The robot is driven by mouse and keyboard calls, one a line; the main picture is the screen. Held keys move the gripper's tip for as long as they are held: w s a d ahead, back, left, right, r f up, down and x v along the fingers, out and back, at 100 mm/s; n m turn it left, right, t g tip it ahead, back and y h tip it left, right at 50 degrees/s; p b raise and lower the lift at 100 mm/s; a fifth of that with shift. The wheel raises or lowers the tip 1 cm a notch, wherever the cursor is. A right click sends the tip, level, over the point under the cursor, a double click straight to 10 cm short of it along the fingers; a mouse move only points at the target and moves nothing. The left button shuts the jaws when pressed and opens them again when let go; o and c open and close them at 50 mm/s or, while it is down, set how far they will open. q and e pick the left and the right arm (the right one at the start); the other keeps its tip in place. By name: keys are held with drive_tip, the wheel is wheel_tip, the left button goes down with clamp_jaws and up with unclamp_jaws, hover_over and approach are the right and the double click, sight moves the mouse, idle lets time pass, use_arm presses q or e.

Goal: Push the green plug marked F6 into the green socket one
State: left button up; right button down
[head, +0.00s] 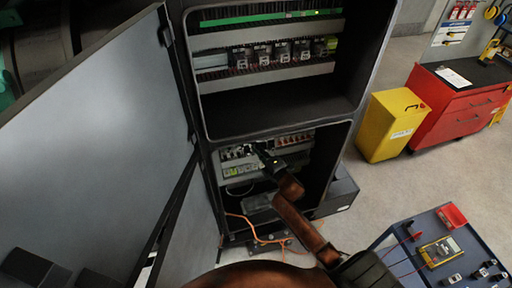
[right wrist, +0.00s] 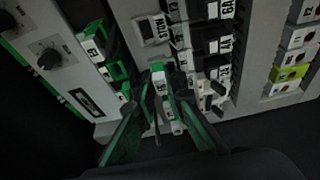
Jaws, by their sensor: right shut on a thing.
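My right gripper (right wrist: 162,112) has its green-edged fingers closed around a small white plug with a green top (right wrist: 158,68). The mark on the plug is too small and turned to read surely. Green-and-white socket pieces (right wrist: 94,42) sit on the panel to the left of the plug, with another green one (right wrist: 116,70) nearer to it. I cannot tell which is socket one, and the plug's lower end is hidden between the fingers. In the head view my right gripper (head: 264,154) is at the lower cabinet bay. My left gripper is not in view.
The open cabinet door (head: 90,130) stands on the left. Black labelled switch modules (right wrist: 208,45) and a yellow-green block (right wrist: 289,73) line the panel. An orange cable (head: 262,238) hangs below the bay. A blue cart (head: 408,240) stands at lower right, and a yellow bin (head: 389,128) behind.

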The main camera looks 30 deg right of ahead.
drive_tip(key=shift+s+a, duration=0.15)
drive_tip(key=shift+s, duration=0.4)
drive_tip(key=shift+s+a+p, duration=0.1)
drive_tip(key=shift+s+p, duration=0.3)
drive_tip(key=shift+s, duration=0.05)
drive_tip(key=shift+s, duration=0.15)
drive_tip(key=shift+s+a+p, duration=0.2)
drive_tip(key=shift+s+p, duration=0.05)
drive_tip(key=shift+s, duration=0.55)
drive_tip(key=shift+s+a+p, duration=0.2)
drive_tip(key=shift+s+p, duration=0.1)
drive_tip(key=shift+s, duration=0.5)
drive_tip(key=shift+s+a+p, duration=0.2)
drive_tip(key=shift+s+p, duration=0.05)
drive_tip(key=shift+s, duration=0.55)
